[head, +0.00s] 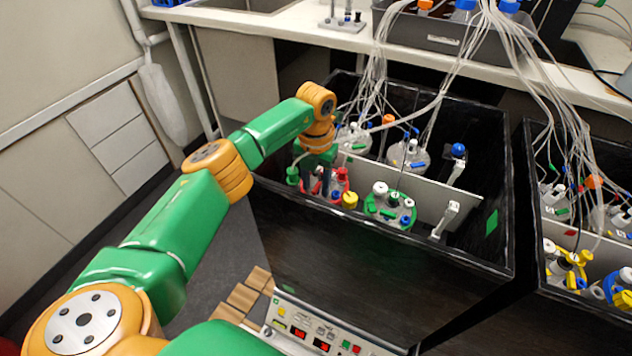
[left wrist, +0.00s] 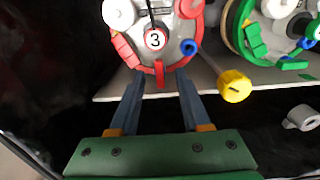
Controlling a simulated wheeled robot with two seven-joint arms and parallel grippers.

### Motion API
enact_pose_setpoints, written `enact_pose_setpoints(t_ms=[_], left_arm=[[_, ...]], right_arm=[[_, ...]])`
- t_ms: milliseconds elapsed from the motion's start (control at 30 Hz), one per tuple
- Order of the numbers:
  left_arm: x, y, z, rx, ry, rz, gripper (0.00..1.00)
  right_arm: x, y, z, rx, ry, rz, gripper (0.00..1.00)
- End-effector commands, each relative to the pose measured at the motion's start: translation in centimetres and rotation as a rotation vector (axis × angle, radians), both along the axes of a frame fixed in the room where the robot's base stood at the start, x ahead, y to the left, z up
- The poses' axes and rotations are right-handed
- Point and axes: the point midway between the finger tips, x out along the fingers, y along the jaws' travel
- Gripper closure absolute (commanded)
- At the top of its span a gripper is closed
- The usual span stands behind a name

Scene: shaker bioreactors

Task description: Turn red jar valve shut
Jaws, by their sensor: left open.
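The red-ringed jar (head: 342,178) stands in the near left part of the black shaker box, partly hidden behind my gripper. In the left wrist view its lid, marked 3 (left wrist: 155,40), has a red ring. A small red valve tab (left wrist: 159,73) sticks out from the ring's near edge. My left gripper (head: 328,190) points down at this jar. In the left wrist view, the left gripper (left wrist: 160,77) is open, with one finger on each side of the red tab. Contact with the tab cannot be told. My right gripper is not in view.
A yellow knob (left wrist: 234,86) is right of my fingers. A green-ringed jar (head: 388,207) stands to the right. A pale divider (head: 430,203) runs behind the front jars. Thin tubes (head: 455,75) hang from above. A second box (head: 527,200) is at the right.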

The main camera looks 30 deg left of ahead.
Motion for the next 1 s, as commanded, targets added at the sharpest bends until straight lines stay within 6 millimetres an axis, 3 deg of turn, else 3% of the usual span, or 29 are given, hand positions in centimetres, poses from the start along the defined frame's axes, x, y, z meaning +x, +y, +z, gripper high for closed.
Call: enact_pose_setpoints(t_ms=[33, 200, 667, 1000], left_arm=[[0.00, 0.00, 0.01, 0.000, 0.000, 0.000, 0.53], [0.00, -0.01, 0.03, 0.000, 0.000, 0.000, 0.99], [0.01, 0.02, 0.06, 0.000, 0.000, -0.049, 1.00], [0.06, 0.13, 0.07, 0.000, -0.001, -0.303, 1.00]], right_arm=[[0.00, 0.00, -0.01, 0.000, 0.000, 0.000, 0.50], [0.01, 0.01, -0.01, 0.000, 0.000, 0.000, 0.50], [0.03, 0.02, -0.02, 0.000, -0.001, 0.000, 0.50], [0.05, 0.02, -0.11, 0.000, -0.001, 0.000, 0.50]])
